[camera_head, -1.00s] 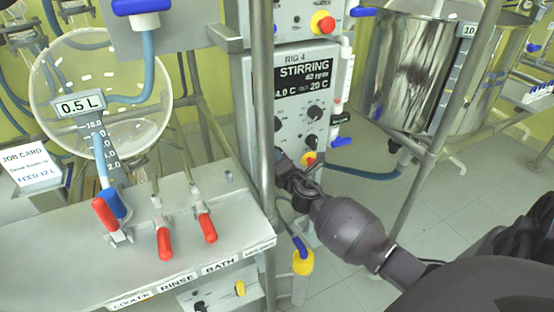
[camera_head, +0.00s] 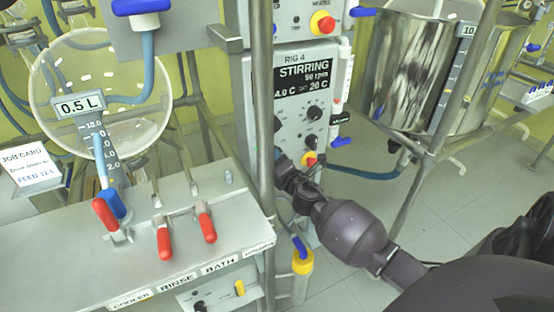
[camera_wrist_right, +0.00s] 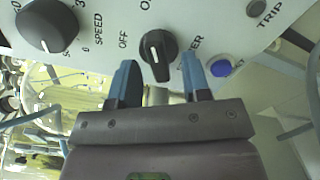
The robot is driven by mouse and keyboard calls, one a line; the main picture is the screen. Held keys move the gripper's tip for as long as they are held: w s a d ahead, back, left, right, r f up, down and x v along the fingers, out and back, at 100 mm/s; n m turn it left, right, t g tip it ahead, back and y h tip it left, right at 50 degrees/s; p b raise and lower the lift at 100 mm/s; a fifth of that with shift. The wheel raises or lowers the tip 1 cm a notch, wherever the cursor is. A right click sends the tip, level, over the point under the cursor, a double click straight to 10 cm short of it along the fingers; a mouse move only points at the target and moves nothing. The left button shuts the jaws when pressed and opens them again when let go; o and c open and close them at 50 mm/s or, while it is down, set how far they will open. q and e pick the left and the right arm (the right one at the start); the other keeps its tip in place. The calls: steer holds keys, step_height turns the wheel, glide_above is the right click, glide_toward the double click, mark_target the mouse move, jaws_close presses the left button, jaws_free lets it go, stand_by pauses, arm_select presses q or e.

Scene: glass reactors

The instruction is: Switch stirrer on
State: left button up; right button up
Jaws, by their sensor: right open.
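The rig 4 control panel (camera_head: 290,105) stands in the middle of the head view. Its black display (camera_head: 304,76) reads STIRRING, with what looks like 50 rpm. In the right wrist view, a black switch knob (camera_wrist_right: 158,56) sits beside the label OFF; its white mark points up toward a cut-off label starting with O. My right gripper (camera_wrist_right: 157,75) is open, its blue-grey fingers on either side of the knob's lower part, and I cannot tell whether they touch it. In the head view the right gripper (camera_head: 290,165) is at the panel's lower part, fingers mostly hidden. My left gripper is out of view.
A speed knob (camera_wrist_right: 48,25) is left of the switch, and a blue button (camera_wrist_right: 221,67) is right. A metal post (camera_head: 262,120) stands before the panel's left edge. A bench with red-handled valves (camera_head: 165,240) is at left, a steel vessel (camera_head: 415,80) at right.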

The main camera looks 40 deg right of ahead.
arm_select(q)
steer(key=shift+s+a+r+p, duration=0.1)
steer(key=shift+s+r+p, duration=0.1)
steer(key=shift+p, duration=0.25)
arm_select(e)
steer(key=v, duration=1)
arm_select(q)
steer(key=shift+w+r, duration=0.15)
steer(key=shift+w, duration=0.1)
arm_select(e)
steer(key=shift+s+a, duration=0.1)
